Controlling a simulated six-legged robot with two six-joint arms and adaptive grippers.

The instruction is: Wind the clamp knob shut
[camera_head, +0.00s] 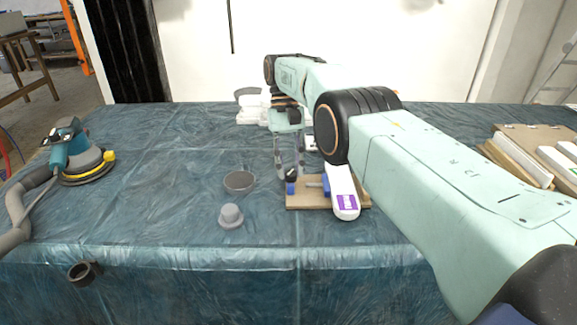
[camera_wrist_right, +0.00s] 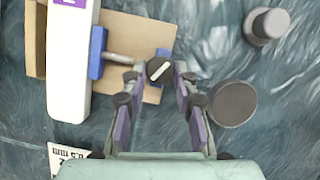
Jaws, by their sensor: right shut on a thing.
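The clamp is blue, with a blue part (camera_wrist_right: 97,52) against a white bar (camera_wrist_right: 70,85) and a metal screw (camera_wrist_right: 120,58) leading to the knob. The clamp knob (camera_wrist_right: 159,69) is black with a pale stripe lying diagonally across it. My right gripper (camera_wrist_right: 160,75) is shut on the knob, one finger on each side. In the head view the gripper (camera_head: 290,168) reaches down to the knob at the board's left end. The white bar with a purple label (camera_head: 345,195) lies over the wooden board (camera_head: 306,202). My left gripper is not in view.
A grey round cup (camera_head: 239,182) and a grey knobbed piece (camera_head: 231,216) stand left of the board. A sander (camera_head: 80,155) with a hose is at the far left, a dark ring (camera_head: 84,272) at the front edge. White blocks (camera_head: 252,108) lie behind, wooden strips at right.

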